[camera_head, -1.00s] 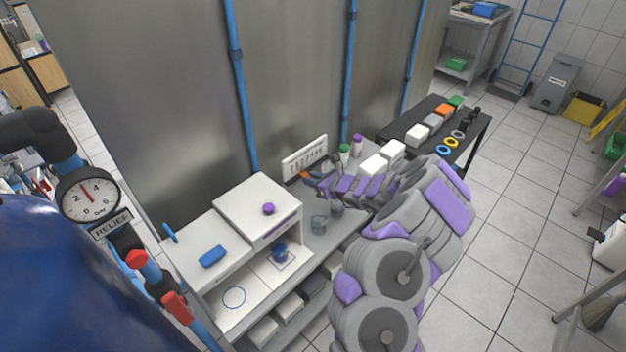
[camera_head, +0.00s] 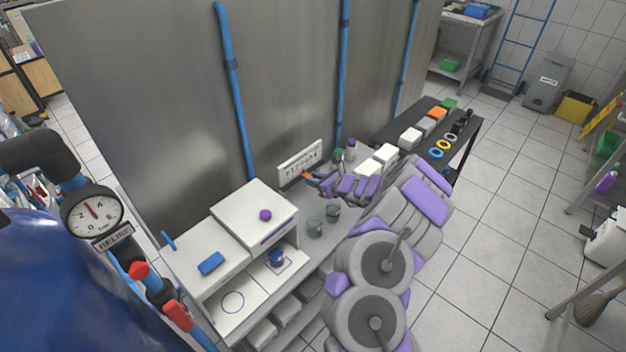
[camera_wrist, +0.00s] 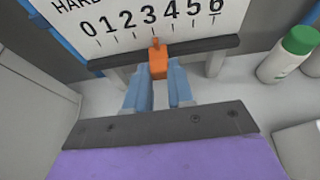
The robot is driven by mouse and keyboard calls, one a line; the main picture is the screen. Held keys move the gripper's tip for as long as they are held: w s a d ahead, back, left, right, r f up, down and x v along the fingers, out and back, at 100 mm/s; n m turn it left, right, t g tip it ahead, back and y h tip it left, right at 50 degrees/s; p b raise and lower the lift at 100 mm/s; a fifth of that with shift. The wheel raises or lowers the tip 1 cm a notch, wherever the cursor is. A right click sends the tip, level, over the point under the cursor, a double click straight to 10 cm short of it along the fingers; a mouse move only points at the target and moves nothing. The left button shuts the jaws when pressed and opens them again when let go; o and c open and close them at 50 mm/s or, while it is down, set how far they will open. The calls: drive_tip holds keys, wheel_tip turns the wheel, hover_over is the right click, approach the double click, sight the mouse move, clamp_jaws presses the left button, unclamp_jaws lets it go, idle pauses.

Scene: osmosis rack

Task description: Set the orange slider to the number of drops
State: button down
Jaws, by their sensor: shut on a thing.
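The orange slider (camera_wrist: 158,62) sits on a dark rail (camera_wrist: 205,45) under a white number scale (camera_wrist: 140,18) in the wrist view. The scale reads 0 to 6. The slider's tip points at about the 3 mark. My gripper (camera_wrist: 157,78) is shut on the slider, with one blue-grey finger on each side. In the head view, the white scale board (camera_head: 300,162) stands against the grey wall at the back of the bench. The slider (camera_head: 309,175) shows as a small orange spot beside my gripper (camera_head: 318,181). No drops can be made out.
A green-capped bottle (camera_wrist: 296,50) stands right of the rail. Two clear beakers (camera_head: 315,228) stand on the bench in front of the scale. A white cabinet (camera_head: 240,215) is to the left. White boxes (camera_head: 378,160) stand to the right.

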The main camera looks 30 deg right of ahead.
drive_tip(key=c, duration=1)
unclamp_jaws()
drive_tip(key=shift+o, duration=0.2)
drive_tip(key=p+v, duration=0.3)
drive_tip(key=v, duration=1.4)
drive_tip(key=shift+s, duration=0.2)
